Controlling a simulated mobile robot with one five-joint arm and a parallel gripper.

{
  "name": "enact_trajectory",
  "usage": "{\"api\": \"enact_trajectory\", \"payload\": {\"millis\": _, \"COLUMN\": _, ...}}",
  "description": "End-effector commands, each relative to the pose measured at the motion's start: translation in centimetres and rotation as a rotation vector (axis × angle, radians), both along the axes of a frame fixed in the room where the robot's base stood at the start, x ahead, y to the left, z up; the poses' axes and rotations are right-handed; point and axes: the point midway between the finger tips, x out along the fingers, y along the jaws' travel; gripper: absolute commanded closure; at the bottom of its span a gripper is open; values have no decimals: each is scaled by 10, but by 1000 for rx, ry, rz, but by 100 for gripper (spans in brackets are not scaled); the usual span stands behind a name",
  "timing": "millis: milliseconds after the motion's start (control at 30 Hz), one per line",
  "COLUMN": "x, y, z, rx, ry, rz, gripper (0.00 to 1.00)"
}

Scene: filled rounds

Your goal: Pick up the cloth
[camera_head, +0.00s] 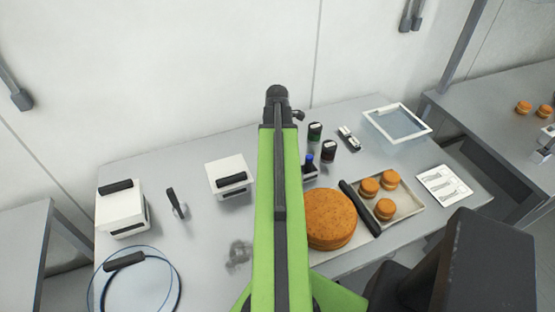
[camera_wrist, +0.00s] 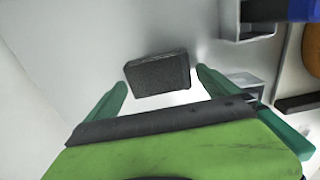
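A small crumpled grey patch (camera_head: 238,253) lies on the table left of my green arm in the head view; it looks like the cloth, but it is too small to be sure. My gripper (camera_wrist: 161,78) shows in the wrist view with its two green fingers apart. A dark grey block (camera_wrist: 158,73) appears between the fingertips, with no clear contact; I cannot tell how far below them it is. In the head view the gripper is hidden behind my arm. The grey patch is not recognisable in the wrist view.
White boxes (camera_head: 120,214) and (camera_head: 230,166) with dark handles stand at left. A round orange cake (camera_head: 329,218) and a tray (camera_head: 405,211) of small cakes are right of my arm. Bottles (camera_head: 315,131) stand behind. A blue-rimmed clear disc (camera_head: 152,285) lies front left.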

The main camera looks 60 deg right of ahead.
Motion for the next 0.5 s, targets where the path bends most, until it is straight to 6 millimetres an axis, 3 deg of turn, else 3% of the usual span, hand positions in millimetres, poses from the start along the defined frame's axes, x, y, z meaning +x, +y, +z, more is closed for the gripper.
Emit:
{"api": "enact_trajectory", "payload": {"millis": 33, "x": 0, "y": 0, "z": 0, "rx": 0, "ry": 0, "rz": 0, "gripper": 8}}
{"api": "enact_trajectory", "payload": {"millis": 367, "x": 0, "y": 0, "z": 0, "rx": 0, "ry": 0, "rz": 1, "gripper": 51}}
{"api": "enact_trajectory", "payload": {"millis": 500, "x": 1, "y": 0, "z": 0, "rx": 0, "ry": 0, "rz": 1, "gripper": 54}}
